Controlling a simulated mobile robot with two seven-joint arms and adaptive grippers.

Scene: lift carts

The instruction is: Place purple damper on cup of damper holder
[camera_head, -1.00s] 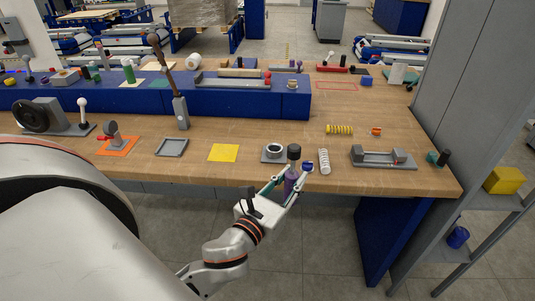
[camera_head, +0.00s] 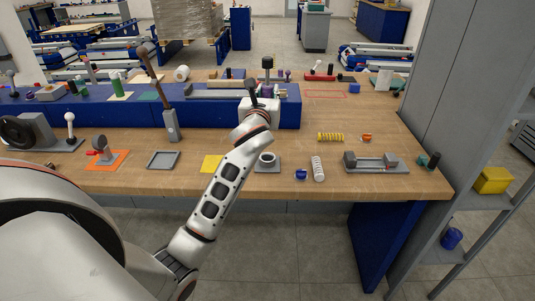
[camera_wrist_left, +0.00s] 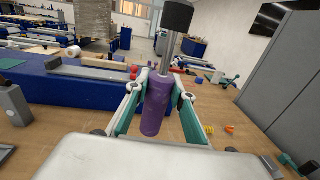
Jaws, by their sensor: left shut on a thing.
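The purple damper (camera_wrist_left: 156,105) has a silver rod and a black top. It stands upright between the teal-padded fingers of my left gripper (camera_wrist_left: 157,104), which is shut on its purple body. In the head view the damper (camera_head: 267,90) appears above or in front of the blue raised block, partly hidden by my gripper (camera_head: 266,92). A grey square base with a round cup (camera_head: 267,158), which looks like the damper holder, sits on the bench nearer the front edge, apart from the damper. My right gripper is not in view.
A blue cup-like piece (camera_head: 301,175), a white spring (camera_head: 318,169) and a grey fixture (camera_head: 375,163) lie right of the holder. A yellow spring (camera_head: 331,137) lies behind them. The blue block (camera_head: 130,110) carries several parts. A grey cabinet (camera_head: 440,90) bounds the right.

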